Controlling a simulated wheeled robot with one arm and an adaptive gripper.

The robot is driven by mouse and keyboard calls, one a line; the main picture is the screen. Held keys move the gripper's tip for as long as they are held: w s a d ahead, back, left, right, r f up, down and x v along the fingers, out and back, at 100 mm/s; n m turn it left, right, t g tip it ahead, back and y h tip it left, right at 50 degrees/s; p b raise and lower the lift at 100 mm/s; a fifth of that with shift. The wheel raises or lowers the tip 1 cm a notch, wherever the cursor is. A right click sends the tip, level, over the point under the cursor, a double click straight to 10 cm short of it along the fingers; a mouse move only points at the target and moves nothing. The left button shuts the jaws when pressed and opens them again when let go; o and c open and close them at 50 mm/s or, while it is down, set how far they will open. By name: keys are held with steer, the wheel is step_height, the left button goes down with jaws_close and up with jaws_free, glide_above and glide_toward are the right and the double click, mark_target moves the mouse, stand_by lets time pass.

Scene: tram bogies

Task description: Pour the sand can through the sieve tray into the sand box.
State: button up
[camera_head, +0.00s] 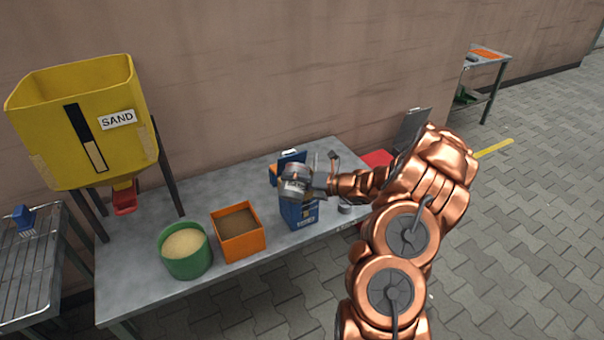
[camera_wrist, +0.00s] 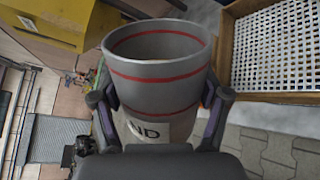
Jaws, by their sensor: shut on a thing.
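The sand can (camera_wrist: 160,75) is a grey cylinder with red bands and a partly hidden label ending in "ND". My gripper (camera_wrist: 160,108) is shut on it, one finger on each side. The can's mouth shows grey inner wall and no sand is visible. In the head view the can (camera_head: 294,184) is held over the table's right part, in front of a blue carton. The sieve tray (camera_wrist: 229,45), a wooden frame with white mesh, shows at upper right in the wrist view, beside the can. A yellow bin labelled SAND (camera_head: 80,130) stands at the left; I cannot tell if it is the sand box.
The grey table (camera_head: 140,281) carries a green tub of pale sand (camera_head: 186,262), an orange box with brown content (camera_head: 240,251) and the blue carton (camera_head: 300,212). A wire rack (camera_head: 25,280) with a blue brush is at far left. Paved floor is open at right.

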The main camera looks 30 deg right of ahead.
steer(key=shift+r+m+p, duration=0.3)
steer(key=shift+m+p, duration=0.1)
steer(key=shift+p, duration=0.45)
stand_by(0.6)
steer(key=shift+w+d+f+m+g+y+p, duration=0.1)
steer(key=shift+f+m+g+y+p, duration=0.25)
steer(key=shift+m+p, duration=0.55)
stand_by(1.6)
steer(key=shift+w+d+r+m+g+p, duration=0.35)
steer(key=shift+w+d+p, duration=0.2)
steer(key=shift+p, duration=2.25)
steer(key=shift+w+d+r+m+p, duration=0.15)
steer(key=shift+r+m+p, duration=0.1)
steer(key=shift+p, duration=0.85)
steer(key=shift+f, duration=0.15)
steer(key=shift+f+b, duration=0.3)
steer(key=shift+b, duration=0.55)
steer(key=b, duration=0.3)
steer(key=s+a+f+n+b, duration=0.1)
steer(key=b, duration=0.2)
steer(key=shift+s+a+n+t+b, duration=0.2)
steer(key=shift+a+n+t+b, duration=0.1)
steer(key=shift+t+b, duration=0.1)
steer(key=shift+r+n, duration=0.3)
steer(key=shift+r, duration=0.15)
